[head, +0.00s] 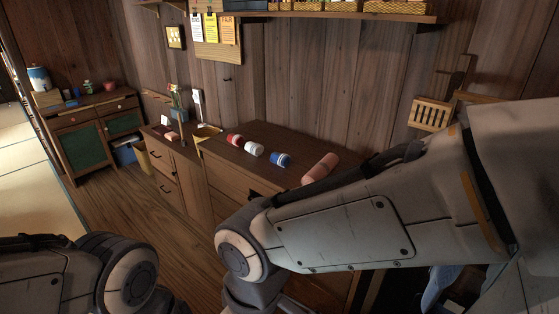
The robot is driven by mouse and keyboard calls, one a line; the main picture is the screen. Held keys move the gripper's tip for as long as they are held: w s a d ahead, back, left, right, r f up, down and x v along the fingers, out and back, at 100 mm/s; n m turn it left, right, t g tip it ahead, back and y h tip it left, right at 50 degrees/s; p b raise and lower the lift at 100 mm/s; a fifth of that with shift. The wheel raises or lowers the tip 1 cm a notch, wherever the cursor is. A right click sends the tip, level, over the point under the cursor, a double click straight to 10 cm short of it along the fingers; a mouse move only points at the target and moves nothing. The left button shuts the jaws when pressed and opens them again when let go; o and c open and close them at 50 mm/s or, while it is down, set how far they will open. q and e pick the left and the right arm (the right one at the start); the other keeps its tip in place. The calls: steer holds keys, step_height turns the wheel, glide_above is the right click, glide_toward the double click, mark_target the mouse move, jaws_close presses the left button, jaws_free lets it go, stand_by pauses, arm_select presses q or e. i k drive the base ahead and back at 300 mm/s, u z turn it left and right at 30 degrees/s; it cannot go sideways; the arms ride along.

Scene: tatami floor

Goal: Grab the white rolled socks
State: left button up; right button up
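The white rolled socks (254,149) lie on top of the dark wooden dresser (232,152), between a red-and-white roll (234,140) and a blue-and-white roll (281,160). They look like a small white bundle and are uncovered in the head view. My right arm crosses the foreground from the right and bends down in front of the dresser; its gripper is out of view. My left arm shows at the lower left, and its gripper is also out of view. Neither arm visibly touches the socks.
A pink cylinder (320,168) lies to the right on the dresser, near my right arm. A green-doored cabinet (84,142) stands at far left, with open wooden floor (130,208) between.

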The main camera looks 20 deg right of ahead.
mark_target(255, 149)
steer(key=u, duration=0.15)
steer(key=i, duration=1.85)
steer(key=u, duration=0.1)
